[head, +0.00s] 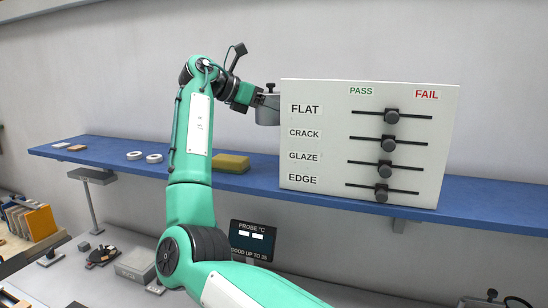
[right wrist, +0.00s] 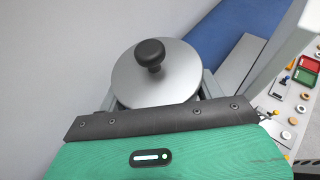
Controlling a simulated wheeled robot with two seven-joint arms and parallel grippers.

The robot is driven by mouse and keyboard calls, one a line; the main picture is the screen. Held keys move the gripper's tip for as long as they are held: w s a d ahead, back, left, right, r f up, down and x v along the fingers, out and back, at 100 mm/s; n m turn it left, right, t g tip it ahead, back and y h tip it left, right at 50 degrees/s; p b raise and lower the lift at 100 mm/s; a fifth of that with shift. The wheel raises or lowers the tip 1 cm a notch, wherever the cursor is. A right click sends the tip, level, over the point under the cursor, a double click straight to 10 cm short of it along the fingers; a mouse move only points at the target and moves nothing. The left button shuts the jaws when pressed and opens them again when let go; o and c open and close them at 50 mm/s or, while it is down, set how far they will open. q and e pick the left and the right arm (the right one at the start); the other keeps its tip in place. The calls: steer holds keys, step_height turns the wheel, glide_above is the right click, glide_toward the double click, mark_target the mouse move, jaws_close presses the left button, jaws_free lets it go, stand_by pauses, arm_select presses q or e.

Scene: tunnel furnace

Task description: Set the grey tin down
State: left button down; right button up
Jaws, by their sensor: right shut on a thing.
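The grey tin (head: 267,110) is in the head view, just left of the white panel, whose left edge hides part of it. It is upright, held in the air above the blue shelf (head: 105,150). In the right wrist view its round grey lid (right wrist: 135,85) with a black knob (right wrist: 150,54) faces me. My right gripper (head: 261,101) is shut on the tin, a finger on each side. The tin's underside is hidden in the wrist view. My left gripper is not in view.
The white panel (head: 310,148) with PASS and FAIL sliders stands on the shelf, close to the tin. A yellow-brown block (head: 231,162) lies on the shelf left of it. White rings (head: 153,158) lie farther left. Bare shelf shows between the rings and the small pieces (head: 77,148).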

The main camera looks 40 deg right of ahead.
step_height(320, 180, down, 9)
steer(key=shift+s+d+r+p, duration=0.1)
steer(key=shift+d+p, duration=0.05)
steer(key=shift+p, duration=0.6)
steer(key=shift+f+p, duration=0.4)
steer(key=shift+f, duration=1.9)
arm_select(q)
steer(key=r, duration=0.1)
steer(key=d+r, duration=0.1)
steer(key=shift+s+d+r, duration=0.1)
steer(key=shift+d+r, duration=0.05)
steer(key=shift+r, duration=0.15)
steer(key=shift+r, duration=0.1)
arm_select(e)
steer(key=o, duration=1)
steer(key=shift+f, duration=0.15)
